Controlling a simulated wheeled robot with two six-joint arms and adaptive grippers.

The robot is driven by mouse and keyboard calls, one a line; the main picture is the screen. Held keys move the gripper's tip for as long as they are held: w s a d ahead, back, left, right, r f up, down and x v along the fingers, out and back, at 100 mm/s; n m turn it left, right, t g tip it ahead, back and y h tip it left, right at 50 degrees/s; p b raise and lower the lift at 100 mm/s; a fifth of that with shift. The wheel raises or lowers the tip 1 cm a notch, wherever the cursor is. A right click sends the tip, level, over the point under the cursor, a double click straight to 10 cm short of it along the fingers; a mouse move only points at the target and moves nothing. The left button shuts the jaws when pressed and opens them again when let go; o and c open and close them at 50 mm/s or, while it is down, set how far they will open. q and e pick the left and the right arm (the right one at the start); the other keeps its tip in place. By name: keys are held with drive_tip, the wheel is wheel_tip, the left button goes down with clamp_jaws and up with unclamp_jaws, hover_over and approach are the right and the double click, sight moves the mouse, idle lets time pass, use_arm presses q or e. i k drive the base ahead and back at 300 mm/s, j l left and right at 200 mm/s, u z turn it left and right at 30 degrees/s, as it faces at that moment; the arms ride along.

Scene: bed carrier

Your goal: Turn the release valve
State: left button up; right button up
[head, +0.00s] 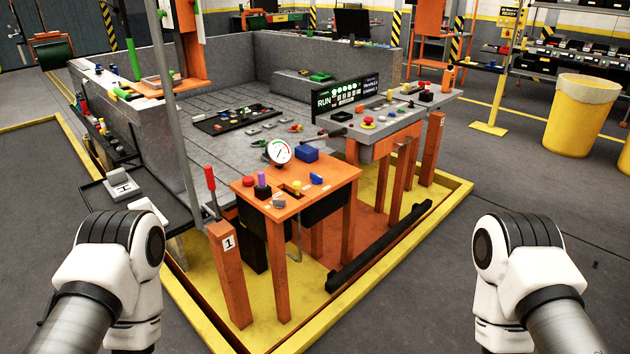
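A small orange table (312,197) stands in front of me at centre. A red-handled upright lever (210,178) rises beside the orange post marked 1 (228,270). I cannot tell which of these parts is the release valve. My two arms show at lower left and lower right, ending in white and black joints; neither gripper can be seen.
A grey control desk (385,118) with a RUN display (345,93) stands behind right. A grey walled bed (200,150) lies behind. A yellow-edged platform (400,235) and a black bar (380,245) lie low in front. Floor at right is clear up to a yellow bin (577,125).

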sight(316, 180)
drive_tip(key=i+u, duration=0.1)
drive_tip(key=u, duration=0.35)
drive_tip(key=i+l+u, duration=0.2)
drive_tip(key=l, duration=0.15)
drive_tip(key=i+l+u, duration=0.2)
drive_tip(key=l, duration=0.15)
drive_tip(key=l+u, duration=0.2)
drive_tip(key=l, duration=0.2)
drive_tip(key=i+l+u, duration=0.2)
drive_tip(key=l, duration=0.2)
drive_tip(key=l+u, duration=0.2)
drive_tip(key=l, duration=0.25)
